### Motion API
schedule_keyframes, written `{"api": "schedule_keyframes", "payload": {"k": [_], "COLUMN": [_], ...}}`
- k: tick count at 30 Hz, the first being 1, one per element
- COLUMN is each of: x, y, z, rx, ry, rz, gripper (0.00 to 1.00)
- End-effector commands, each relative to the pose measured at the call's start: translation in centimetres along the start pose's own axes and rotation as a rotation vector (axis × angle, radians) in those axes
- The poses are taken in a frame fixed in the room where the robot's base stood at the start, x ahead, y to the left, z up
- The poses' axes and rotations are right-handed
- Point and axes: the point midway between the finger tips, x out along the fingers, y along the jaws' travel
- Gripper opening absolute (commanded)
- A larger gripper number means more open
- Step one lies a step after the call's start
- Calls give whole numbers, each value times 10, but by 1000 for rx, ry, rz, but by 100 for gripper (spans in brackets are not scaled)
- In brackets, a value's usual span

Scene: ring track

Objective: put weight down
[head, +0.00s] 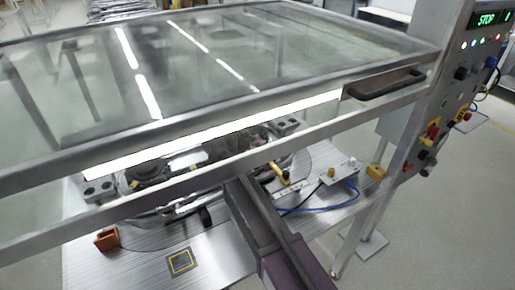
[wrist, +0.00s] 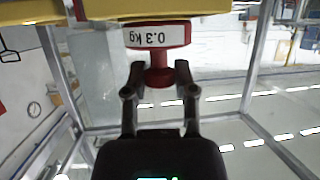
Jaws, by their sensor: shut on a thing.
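A red weight (wrist: 158,56) with a white band marked "0.3 kg", upside down in the wrist view, is at the top centre. My gripper (wrist: 160,75) is shut on its narrow red stem, with one finger on each side. The weight's wide end lies close to a yellow surface (wrist: 210,7) along the top edge; I cannot tell whether they touch. In the head view my arm runs up to the clear hood's front edge, and neither the gripper nor the weight can be made out.
A clear hood (head: 220,65) with a dark handle (head: 385,83) covers the machine. The control panel (head: 475,75) at right reads "STOP". On the metal table (head: 225,255) are a dark square with a yellow outline (head: 181,262), a red-brown block (head: 106,240) and a blue cable (head: 315,208).

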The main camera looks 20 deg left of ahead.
Motion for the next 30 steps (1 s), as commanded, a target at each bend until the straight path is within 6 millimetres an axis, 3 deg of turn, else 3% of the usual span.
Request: {"api": "schedule_keyframes", "payload": {"k": [7,25,26,29,30], "x": [8,11,11,11,11], "y": [0,0,1,1,1], "z": [20,25,24,24,24], "rx": [0,0,1,1,1], "ry": [1,1,0,0,0], "rz": [0,1,1,1,1], "gripper": [0,0,42,70,70]}}
